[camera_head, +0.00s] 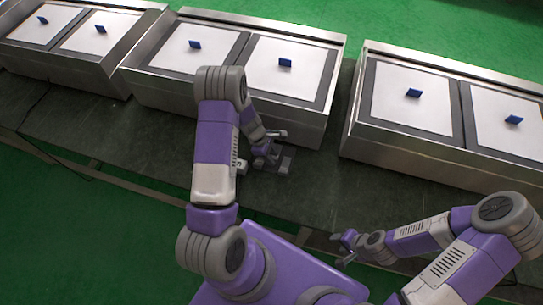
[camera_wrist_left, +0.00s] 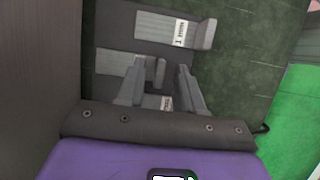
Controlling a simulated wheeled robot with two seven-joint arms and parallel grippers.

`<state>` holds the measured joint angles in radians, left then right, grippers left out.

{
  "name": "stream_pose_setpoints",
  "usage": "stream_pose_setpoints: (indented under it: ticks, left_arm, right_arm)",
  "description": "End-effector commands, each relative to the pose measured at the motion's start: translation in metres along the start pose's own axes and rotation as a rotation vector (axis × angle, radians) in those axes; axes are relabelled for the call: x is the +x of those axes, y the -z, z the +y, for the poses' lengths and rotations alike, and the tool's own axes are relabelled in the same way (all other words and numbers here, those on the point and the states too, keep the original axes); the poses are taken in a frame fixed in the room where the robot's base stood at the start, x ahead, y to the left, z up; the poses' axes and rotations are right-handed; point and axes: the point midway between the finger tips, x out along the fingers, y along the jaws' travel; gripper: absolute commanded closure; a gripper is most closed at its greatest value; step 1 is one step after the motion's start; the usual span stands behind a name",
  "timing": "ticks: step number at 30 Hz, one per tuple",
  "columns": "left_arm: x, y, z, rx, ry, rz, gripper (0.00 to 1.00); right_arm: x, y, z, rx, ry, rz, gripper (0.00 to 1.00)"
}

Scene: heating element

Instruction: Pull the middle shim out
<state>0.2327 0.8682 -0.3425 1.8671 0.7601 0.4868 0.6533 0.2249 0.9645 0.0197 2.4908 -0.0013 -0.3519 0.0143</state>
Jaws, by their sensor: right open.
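Several flat grey shims lie side by side in a dark holder on the table, low in the middle of the head view (camera_head: 287,165). In the left wrist view, the top shim (camera_wrist_left: 152,26) has a white label and a raised grey end tab. The middle shim (camera_wrist_left: 113,62) lies below it, with its raised tab (camera_wrist_left: 156,72) between my left fingers. A lower shim is mostly hidden by my gripper; only part of a label shows. My left gripper (camera_wrist_left: 162,78) is open around the middle tab, with a gap at the right finger. My right gripper (camera_head: 346,247) is open and empty, away from the shims.
Steel units with white plates and blue upright tabs stand along the back, including a centre unit (camera_head: 225,90) and a right unit (camera_head: 400,137). The dark table (camera_head: 130,135) is clear left of the shims. A thin black cable lies at the far left.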

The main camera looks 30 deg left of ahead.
Motion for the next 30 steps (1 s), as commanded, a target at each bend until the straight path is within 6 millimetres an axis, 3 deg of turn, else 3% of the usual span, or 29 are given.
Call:
stream_pose_setpoints:
  ticks: [6, 13, 30]
  left_arm:
    - [0.0001, -0.0001, 0.0000, 0.000, 0.000, 0.000, 0.64]
    - [0.0000, -0.0001, -0.0001, 0.000, 0.000, 0.000, 0.99]
    - [0.0000, -0.0001, -0.0002, 0.000, 0.000, 0.000, 1.00]
  right_arm:
    - [-0.0003, 0.0002, -0.0002, 0.000, 0.000, 0.000, 0.57]
    - [-0.0003, 0.0002, -0.0002, 0.000, 0.000, 0.000, 0.57]
    - [-0.0002, 0.0001, -0.0002, 0.000, 0.000, 0.000, 0.57]
